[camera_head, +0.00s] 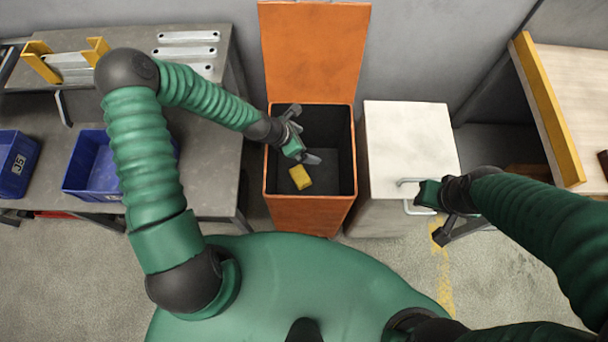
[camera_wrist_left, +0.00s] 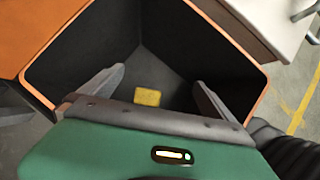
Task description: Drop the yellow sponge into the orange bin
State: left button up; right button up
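The yellow sponge (camera_head: 300,177) is inside the open orange bin (camera_head: 308,214), apart from my gripper. In the left wrist view the sponge (camera_wrist_left: 148,97) shows small, below and between the spread fingers, against the bin's dark inside. I cannot tell whether it rests on the bin floor or is still falling. My left gripper (camera_head: 303,142) is over the bin opening, open and empty. My right gripper (camera_head: 436,212) is beside the handle of the white cabinet; its finger opening is not clear.
The bin's orange lid (camera_head: 313,50) stands open against the wall. The white cabinet (camera_head: 408,140) stands right of the bin. A grey workbench (camera_head: 215,160) at left holds blue bins (camera_head: 93,165) and metal brackets (camera_head: 187,37). A wooden-topped table (camera_head: 575,100) is at right.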

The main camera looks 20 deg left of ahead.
pick_arm(q)
jog(key=p+v, duration=0.4)
jog(key=v, duration=1.2)
jog(key=shift+r, duration=0.35)
pick_arm(e)
jog(key=r, duration=0.2)
jog(key=d+r, duration=0.1)
jog(key=r, duration=0.1)
jog(key=shift+d+r, duration=0.1)
jog(key=shift+d, duration=0.05)
pick_arm(q)
jog(key=shift+a, duration=0.15)
pick_arm(e)
jog(key=shift+a, duration=0.2)
